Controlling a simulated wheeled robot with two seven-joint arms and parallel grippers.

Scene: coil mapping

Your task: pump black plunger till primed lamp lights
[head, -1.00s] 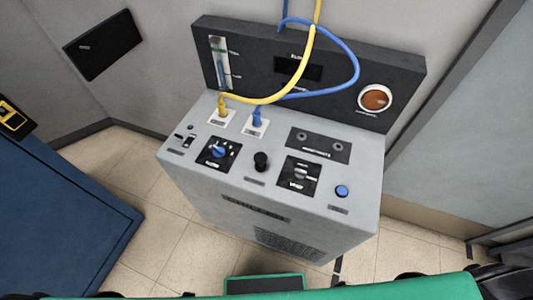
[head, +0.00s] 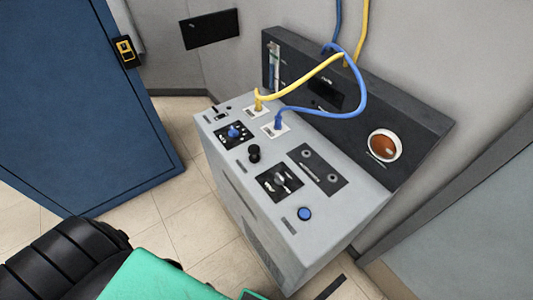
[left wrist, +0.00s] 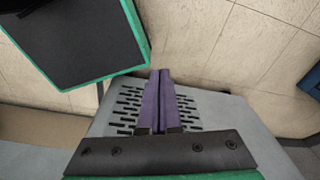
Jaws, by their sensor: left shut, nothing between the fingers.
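The black plunger (head: 254,153) is a short black knob standing on the sloped top of the grey console (head: 226,171). A round amber lens in a white ring (head: 385,147) sits on the dark upright back panel; it looks dull, and its label is too small to read, so I cannot tell if it is the primed lamp. My left gripper (left wrist: 160,73) shows only in the left wrist view, its purple fingers shut together and empty. It is over the console's slotted vent face (left wrist: 190,110), away from the plunger. My right gripper is not in view.
A blue hose (head: 363,100) and a yellow hose (head: 300,90) loop above the console top. A blue knob (head: 234,132), selector (head: 281,181) and blue button (head: 305,213) surround the plunger. A blue cabinet (head: 80,110) stands left, with tiled floor (head: 165,215) between.

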